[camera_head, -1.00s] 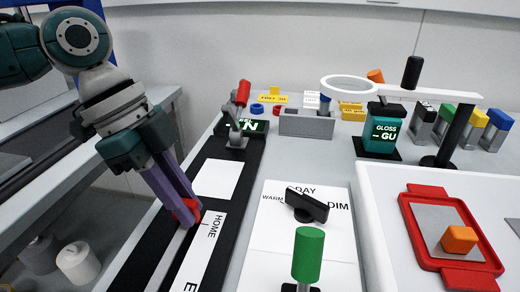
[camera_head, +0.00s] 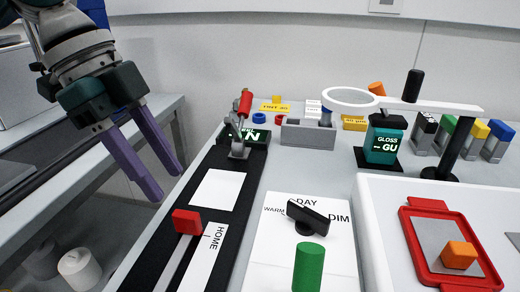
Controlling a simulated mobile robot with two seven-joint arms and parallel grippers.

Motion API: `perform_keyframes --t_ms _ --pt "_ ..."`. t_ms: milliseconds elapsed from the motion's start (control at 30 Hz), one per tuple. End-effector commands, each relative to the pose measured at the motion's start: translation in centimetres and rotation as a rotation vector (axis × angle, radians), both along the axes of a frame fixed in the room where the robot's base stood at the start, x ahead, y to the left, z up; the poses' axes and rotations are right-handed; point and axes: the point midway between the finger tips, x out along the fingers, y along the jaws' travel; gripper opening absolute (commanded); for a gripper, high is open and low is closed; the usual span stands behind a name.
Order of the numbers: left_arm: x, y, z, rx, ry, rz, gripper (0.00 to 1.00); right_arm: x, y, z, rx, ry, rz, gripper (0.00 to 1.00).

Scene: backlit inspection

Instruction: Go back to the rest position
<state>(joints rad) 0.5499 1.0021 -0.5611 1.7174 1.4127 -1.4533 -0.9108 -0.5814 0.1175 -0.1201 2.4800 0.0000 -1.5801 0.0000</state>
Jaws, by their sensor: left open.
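My left gripper (camera_head: 160,182) has two purple fingers, spread apart with nothing between them. It hangs at the upper left, above and left of the black slide rail, clear of it. The red slider knob (camera_head: 187,222) stands free on the rail, beside the HOME end of its white label strip (camera_head: 203,255). My right gripper does not show.
A white panel holds a black dial (camera_head: 308,215) marked WARM, DAY and DIM, with a green cylinder (camera_head: 308,266) in front. A red-handled lever (camera_head: 243,105) stands at the rail's far end. A red tray (camera_head: 411,238) with an orange cube (camera_head: 459,254) lies at right.

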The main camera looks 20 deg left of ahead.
Motion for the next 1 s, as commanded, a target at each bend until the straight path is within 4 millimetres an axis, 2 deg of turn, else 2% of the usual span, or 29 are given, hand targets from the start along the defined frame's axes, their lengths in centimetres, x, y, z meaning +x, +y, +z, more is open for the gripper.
perform_keyframes --t_ms 100,200,767,867,1000 --pt "-0.1 0.7 1.6 0.001 -0.001 0.002 0.47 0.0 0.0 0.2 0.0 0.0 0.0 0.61" --pt "-0.2 0.9 2.3 0.0 -0.001 0.002 0.47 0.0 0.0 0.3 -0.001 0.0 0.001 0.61" --pt "-0.4 0.7 2.3 0.001 0.004 0.0 0.47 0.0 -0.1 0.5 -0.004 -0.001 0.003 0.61" --pt "-1.2 -0.8 1.8 0.013 0.021 0.0 0.47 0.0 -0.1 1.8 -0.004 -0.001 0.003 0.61" --pt "-4.1 -5.4 0.6 0.032 0.044 0.066 0.47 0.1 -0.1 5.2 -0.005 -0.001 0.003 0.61"
